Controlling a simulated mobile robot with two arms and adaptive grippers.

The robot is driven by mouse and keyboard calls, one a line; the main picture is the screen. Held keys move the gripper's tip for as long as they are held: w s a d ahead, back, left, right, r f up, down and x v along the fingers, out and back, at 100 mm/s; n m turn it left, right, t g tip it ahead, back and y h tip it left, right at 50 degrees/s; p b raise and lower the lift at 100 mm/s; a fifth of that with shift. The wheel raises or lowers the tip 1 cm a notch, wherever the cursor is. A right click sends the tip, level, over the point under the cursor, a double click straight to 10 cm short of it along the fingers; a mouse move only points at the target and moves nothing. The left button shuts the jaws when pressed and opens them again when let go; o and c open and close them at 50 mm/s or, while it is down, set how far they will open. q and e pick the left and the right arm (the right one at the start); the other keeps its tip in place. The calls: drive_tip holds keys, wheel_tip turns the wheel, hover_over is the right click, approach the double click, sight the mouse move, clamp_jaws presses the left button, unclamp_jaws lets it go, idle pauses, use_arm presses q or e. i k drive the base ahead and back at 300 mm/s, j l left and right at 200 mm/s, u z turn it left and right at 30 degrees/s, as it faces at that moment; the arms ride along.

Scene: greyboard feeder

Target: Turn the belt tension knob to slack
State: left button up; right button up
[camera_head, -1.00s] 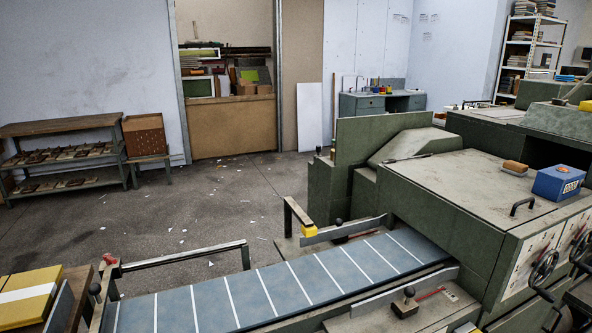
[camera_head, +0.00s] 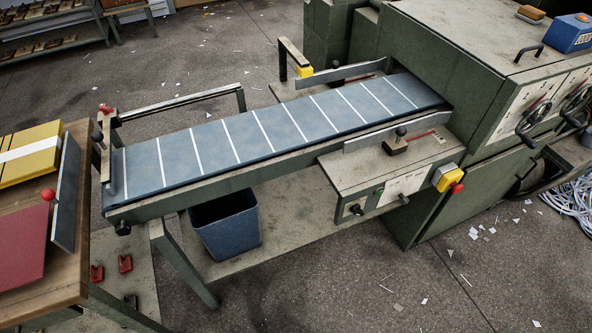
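The blue belt (camera_head: 250,138) with white cross stripes runs from the left end up into the green machine (camera_head: 470,75). A black knob (camera_head: 123,228) sits at the belt frame's near left corner. Two more black knobs, one at the left (camera_head: 356,209) and one at the right (camera_head: 404,199), stick out from the front of the side panel (camera_head: 375,170). I cannot tell which of these is the tension knob, and their labels and settings are too small to read. Neither of my grippers is in view.
A yellow box with a red button (camera_head: 448,178) is at the panel's right end. Handwheels (camera_head: 533,114) are on the machine's front. A wooden table (camera_head: 70,270) stands at left, a blue bin (camera_head: 226,225) under the belt. The floor in front is open, with paper scraps.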

sight(123, 229)
drive_tip(key=u, duration=1.45)
